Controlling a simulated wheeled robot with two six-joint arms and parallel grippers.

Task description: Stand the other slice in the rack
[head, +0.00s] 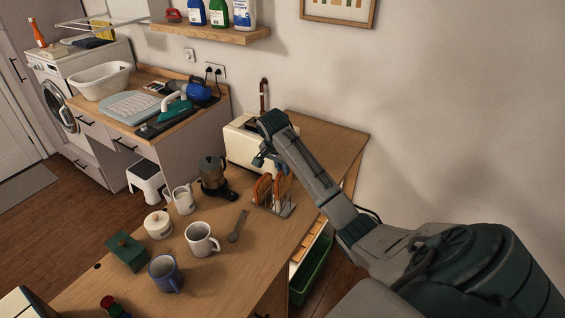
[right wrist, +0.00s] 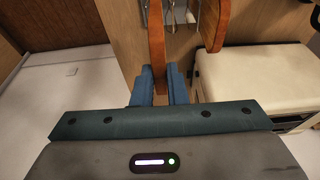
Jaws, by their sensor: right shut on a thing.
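My right gripper (head: 281,169) is shut on a brown slice of toast (head: 284,187) at the wire rack (head: 272,211). In the right wrist view the blue fingers (right wrist: 158,88) pinch this slice (right wrist: 157,40) from both sides. The other slice (head: 263,189) stands upright in the rack, to the left of the held one; it also shows in the right wrist view (right wrist: 214,24). The held slice is upright over or between the rack's wires; I cannot tell whether its lower edge rests on the rack. My left gripper is out of view.
The cream toaster (head: 240,143) stands just behind the rack, close to my right gripper. A moka pot (head: 213,174), a spoon (head: 238,226) and a white mug (head: 201,239) are to the left. A green crate (head: 312,270) is below the table's right edge.

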